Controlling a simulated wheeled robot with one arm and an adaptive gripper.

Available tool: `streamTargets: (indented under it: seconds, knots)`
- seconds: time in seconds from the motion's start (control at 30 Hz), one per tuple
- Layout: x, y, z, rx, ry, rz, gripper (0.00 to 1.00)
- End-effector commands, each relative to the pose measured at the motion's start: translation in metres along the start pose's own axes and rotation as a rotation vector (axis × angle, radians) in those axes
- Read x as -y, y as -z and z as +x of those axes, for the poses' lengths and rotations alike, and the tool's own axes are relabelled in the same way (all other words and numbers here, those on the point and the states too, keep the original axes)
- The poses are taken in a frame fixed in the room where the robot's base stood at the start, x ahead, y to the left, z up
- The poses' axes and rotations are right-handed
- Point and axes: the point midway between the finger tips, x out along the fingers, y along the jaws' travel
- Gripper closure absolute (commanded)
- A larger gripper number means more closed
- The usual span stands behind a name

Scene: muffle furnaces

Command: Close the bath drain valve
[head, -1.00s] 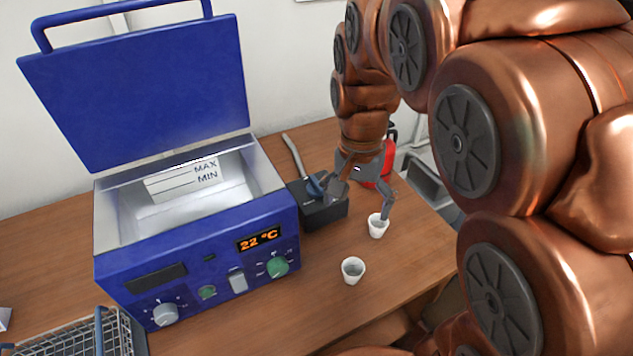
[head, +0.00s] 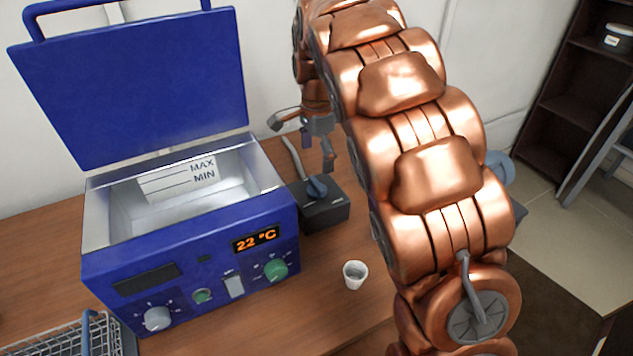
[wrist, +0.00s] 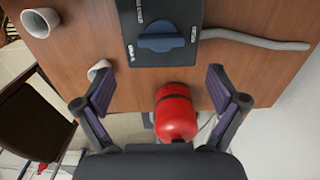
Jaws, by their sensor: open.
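The blue water bath (head: 190,255) stands on the wooden table with its lid up. To its right is a black valve box (head: 325,212) with a blue drain knob (head: 317,187) on top. A grey hose (head: 293,158) leads off behind the box. In the wrist view the knob (wrist: 162,42) lies crosswise on the box (wrist: 165,15), beyond my fingertips, with the hose (wrist: 255,40) to its right. My gripper (head: 304,143) is open and empty, above and behind the valve, not touching it. It also shows in the wrist view (wrist: 158,70) with fingers spread.
A white cup (head: 355,274) stands in front of the valve box. The wrist view shows two cups (wrist: 40,22) (wrist: 99,69) and a red cylinder (wrist: 175,113) beyond the table edge. A wire basket (head: 62,338) is at front left. A dark shelf (head: 570,90) stands far right.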

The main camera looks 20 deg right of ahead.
Motion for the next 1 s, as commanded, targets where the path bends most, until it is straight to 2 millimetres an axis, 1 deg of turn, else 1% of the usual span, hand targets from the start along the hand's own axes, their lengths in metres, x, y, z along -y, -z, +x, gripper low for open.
streamTargets:
  seconds: [0.17, 0.27, 0.37, 0.5, 0.7, 0.8, 1.0]
  knots:
    - [0.002, -0.001, 0.007, 0.002, -0.002, 0.007, 0.04]
    - [0.001, -0.001, 0.014, 0.003, -0.004, 0.006, 0.04]
    - [0.002, -0.001, 0.025, 0.002, -0.001, 0.004, 0.04]
    - [0.0, -0.001, 0.047, 0.003, -0.007, 0.005, 0.04]
    - [0.001, -0.001, 0.071, 0.002, -0.002, 0.005, 0.04]
    - [0.001, -0.001, 0.077, 0.001, 0.0, 0.005, 0.04]
    - [0.001, -0.001, 0.079, 0.001, 0.001, 0.004, 0.04]
